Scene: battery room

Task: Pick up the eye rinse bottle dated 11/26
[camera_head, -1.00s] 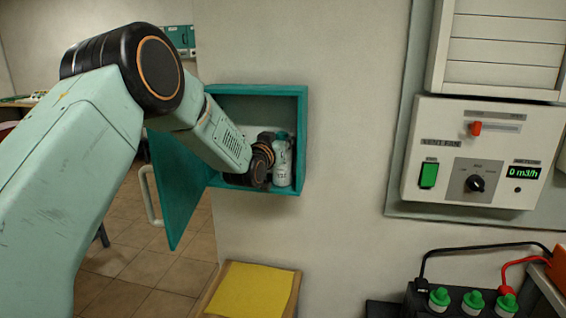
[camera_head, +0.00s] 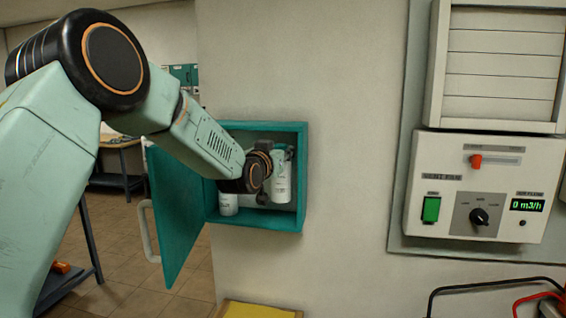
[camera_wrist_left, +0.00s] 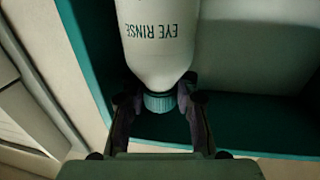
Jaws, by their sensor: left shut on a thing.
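A white eye rinse bottle (camera_head: 282,180) with a teal cap is in the open teal wall cabinet (camera_head: 303,175), at its right side. It hangs roughly upright, with its base above the cabinet floor. My left gripper (camera_head: 272,150) is shut on it at the cap and neck. In the left wrist view the bottle (camera_wrist_left: 160,45) reads "EYE RINSE", and the fingers (camera_wrist_left: 159,106) sit on both sides of its cap. No date is readable. A second white bottle (camera_head: 228,204) stands at the cabinet's left, partly hidden by my wrist. My right gripper is out of view.
The cabinet door (camera_head: 178,215) hangs open to the left, below my left arm. A control panel (camera_head: 475,190) is on the wall at right, with cables (camera_head: 490,287) below it. A yellow-topped surface (camera_head: 258,309) is under the cabinet.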

